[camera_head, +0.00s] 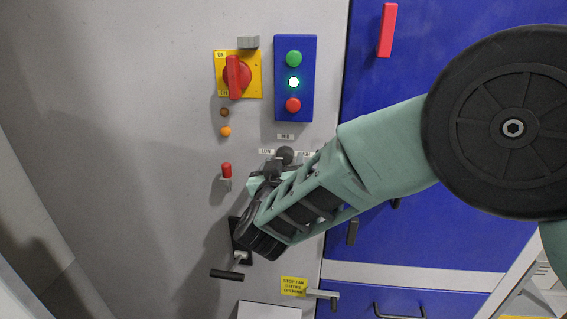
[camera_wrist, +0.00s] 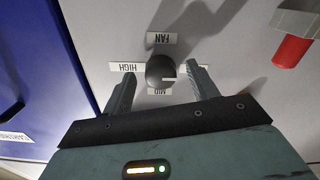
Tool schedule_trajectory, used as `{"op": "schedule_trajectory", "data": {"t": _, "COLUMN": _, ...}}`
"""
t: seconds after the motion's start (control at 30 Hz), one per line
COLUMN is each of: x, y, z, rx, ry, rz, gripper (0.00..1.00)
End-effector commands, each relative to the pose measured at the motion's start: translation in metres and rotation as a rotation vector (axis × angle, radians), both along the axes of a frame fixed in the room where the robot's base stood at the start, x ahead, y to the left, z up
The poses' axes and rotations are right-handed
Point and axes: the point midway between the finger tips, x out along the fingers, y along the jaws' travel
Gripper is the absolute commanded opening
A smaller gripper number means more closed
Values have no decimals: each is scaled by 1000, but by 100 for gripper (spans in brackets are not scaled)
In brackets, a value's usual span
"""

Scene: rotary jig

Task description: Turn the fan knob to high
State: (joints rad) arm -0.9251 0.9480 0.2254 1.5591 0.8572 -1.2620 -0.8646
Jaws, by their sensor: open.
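The fan knob (camera_wrist: 160,69) is round and dark, on the grey panel in the middle of the wrist view, which shows the labels upside down. The HIGH label (camera_wrist: 122,67) is left of it, MID (camera_wrist: 158,91) below it and FAN (camera_wrist: 161,38) above it. My gripper (camera_wrist: 160,80) is open, with one finger on each side of the knob and gaps visible. In the head view, the knob (camera_head: 285,154) is just beyond my gripper (camera_head: 270,172), which hides the panel below.
A red rotary switch (camera_head: 237,77) on a yellow plate and a blue button box (camera_head: 308,80) with a lit middle button are above. A red toggle (camera_head: 226,170) is left of my gripper. A black handle (camera_head: 227,274) is below. Blue doors (camera_head: 440,65) stand right.

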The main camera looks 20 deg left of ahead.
Motion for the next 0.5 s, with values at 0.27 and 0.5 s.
{"op": "schedule_trajectory", "data": {"t": 0.27, "x": 0, "y": 0, "z": 0, "rx": 0, "ry": 0, "rz": 0, "gripper": 14}}
{"op": "schedule_trajectory", "data": {"t": 0.5, "x": 0, "y": 0, "z": -1, "rx": 24, "ry": 6, "rz": 0, "gripper": 14}}
